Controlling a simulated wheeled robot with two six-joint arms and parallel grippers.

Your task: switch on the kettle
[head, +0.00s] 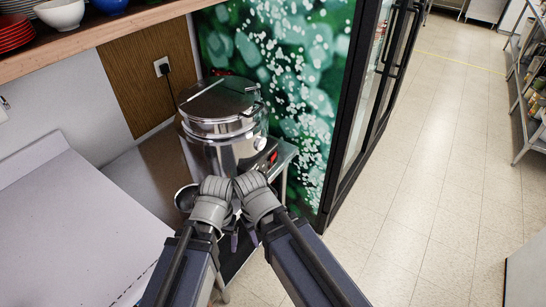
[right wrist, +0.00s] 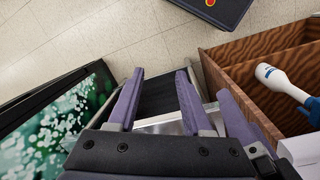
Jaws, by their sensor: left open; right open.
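The kettle is a large silver urn (head: 222,125) with a shiny lid, standing on a metal stand at the back. A small red-lit switch or panel (head: 272,157) shows low on its right front. My two forearms meet in front of the urn's lower part and hide some of it. My left gripper (head: 235,239) shows as purple fingers below the wrists, apart from the switch. My right gripper (right wrist: 160,76) is open and empty in the right wrist view. Another purple finger stands to its right there. The kettle is not seen in that view.
A grey counter (head: 75,235) lies at left, under a wooden shelf (head: 110,29) with red plates and bowls. A green patterned panel (head: 285,75) and a dark-framed glass cabinet stand right of the urn. The right wrist view shows a wooden box (right wrist: 232,76) with a white-blue object.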

